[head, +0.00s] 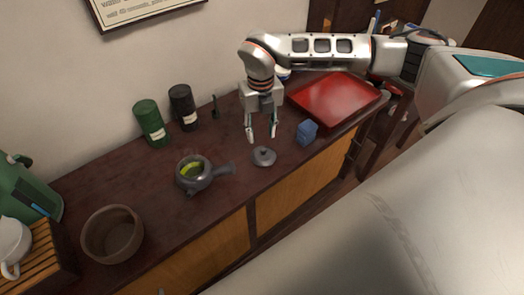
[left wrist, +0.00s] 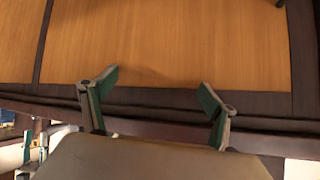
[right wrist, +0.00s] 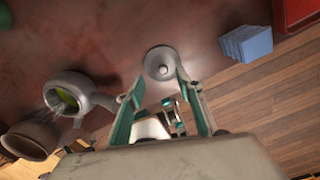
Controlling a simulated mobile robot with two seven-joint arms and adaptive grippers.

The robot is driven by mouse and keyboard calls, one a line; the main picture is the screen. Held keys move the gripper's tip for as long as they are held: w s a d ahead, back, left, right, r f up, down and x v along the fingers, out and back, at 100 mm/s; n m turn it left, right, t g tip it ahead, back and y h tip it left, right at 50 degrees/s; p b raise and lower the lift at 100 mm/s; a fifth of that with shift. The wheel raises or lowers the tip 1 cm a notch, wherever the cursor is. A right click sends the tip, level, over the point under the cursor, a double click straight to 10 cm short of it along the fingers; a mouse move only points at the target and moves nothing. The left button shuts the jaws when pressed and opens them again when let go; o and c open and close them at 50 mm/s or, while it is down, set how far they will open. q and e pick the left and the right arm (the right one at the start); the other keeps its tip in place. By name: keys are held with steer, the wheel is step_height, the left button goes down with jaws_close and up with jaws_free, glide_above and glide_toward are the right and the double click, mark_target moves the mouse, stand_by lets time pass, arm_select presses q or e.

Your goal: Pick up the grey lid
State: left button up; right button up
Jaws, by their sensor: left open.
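The grey lid (head: 264,156) is a small round disc with a knob, lying on the dark wooden counter. My right gripper (head: 262,137) is open above and just behind it in the head view. In the right wrist view the lid (right wrist: 161,63) shows beyond the fingertips of the right gripper (right wrist: 158,85), apart from them. A dark grey teapot (head: 193,175) without a lid, green inside, stands left of the lid; its side handle points toward the lid. My left gripper (left wrist: 158,85) is open and empty, facing the cabinet's wooden front.
A blue block (head: 307,132) stands close right of the lid, with a red tray (head: 336,99) beyond. A green canister (head: 150,123) and a black canister (head: 183,107) stand at the back. A brown bowl (head: 112,234) sits front left. The counter's front edge is near the lid.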

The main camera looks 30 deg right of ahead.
mark_target(263, 149)
steer(key=f, duration=0.7)
steer(key=shift+s+d+f, duration=0.1)
steer(key=shift+s+d, duration=0.1)
steer(key=shift+s, duration=0.05)
jaws_close()
